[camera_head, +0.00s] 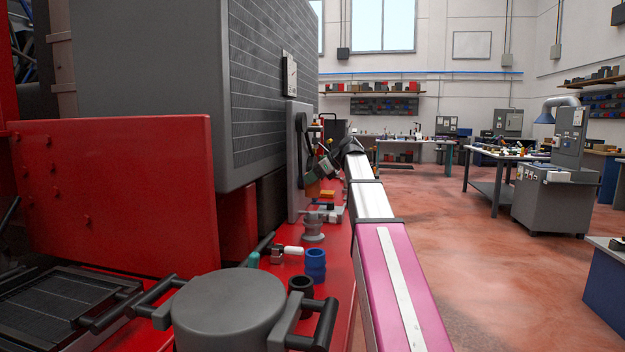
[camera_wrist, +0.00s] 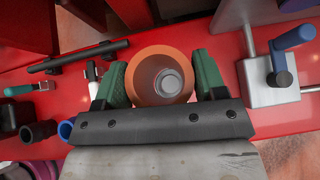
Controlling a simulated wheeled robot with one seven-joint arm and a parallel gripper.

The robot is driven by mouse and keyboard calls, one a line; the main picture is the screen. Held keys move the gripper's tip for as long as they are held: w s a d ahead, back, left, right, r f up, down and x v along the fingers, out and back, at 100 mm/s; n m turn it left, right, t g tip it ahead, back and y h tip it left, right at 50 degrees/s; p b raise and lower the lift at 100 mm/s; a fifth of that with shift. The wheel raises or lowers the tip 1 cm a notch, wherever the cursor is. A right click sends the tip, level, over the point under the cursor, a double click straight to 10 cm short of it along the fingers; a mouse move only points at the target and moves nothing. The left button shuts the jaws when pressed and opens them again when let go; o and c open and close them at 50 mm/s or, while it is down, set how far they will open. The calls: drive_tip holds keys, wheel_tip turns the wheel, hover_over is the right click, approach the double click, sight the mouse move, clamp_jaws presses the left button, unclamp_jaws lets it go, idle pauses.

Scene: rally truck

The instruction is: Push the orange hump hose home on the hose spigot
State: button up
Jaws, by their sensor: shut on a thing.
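The orange hump hose (camera_wrist: 139,88) is held between the green fingers of my gripper (camera_wrist: 160,88) in the wrist view. I look into its open bore, where a pale grey round end shows, probably the hose spigot (camera_wrist: 168,82). In the head view the hose (camera_head: 312,188) hangs tilted under my gripper (camera_head: 320,172), small and far along the red deck. A grey flanged spigot (camera_head: 313,230) stands upright lower in that view, with a visible gap below the hose. The hose's lower end is hidden in the wrist view, and I cannot tell whether it touches the spigot.
A blue hose (camera_head: 316,265) and a black hose (camera_head: 300,286) stand on the red deck (camera_wrist: 215,55). A grey block with a blue-handled lever (camera_wrist: 268,82) is right of my gripper in the wrist view. A grey upright plate (camera_head: 297,165) stands close left of the hose.

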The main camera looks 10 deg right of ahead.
drive_tip(key=shift+f, duration=0.1)
hover_over(313, 212)
drive_tip(key=shift+w+f, duration=0.2)
drive_tip(key=shift+f, duration=2.2)
drive_tip(key=shift+f, duration=2.45)
drive_tip(key=o, duration=1)
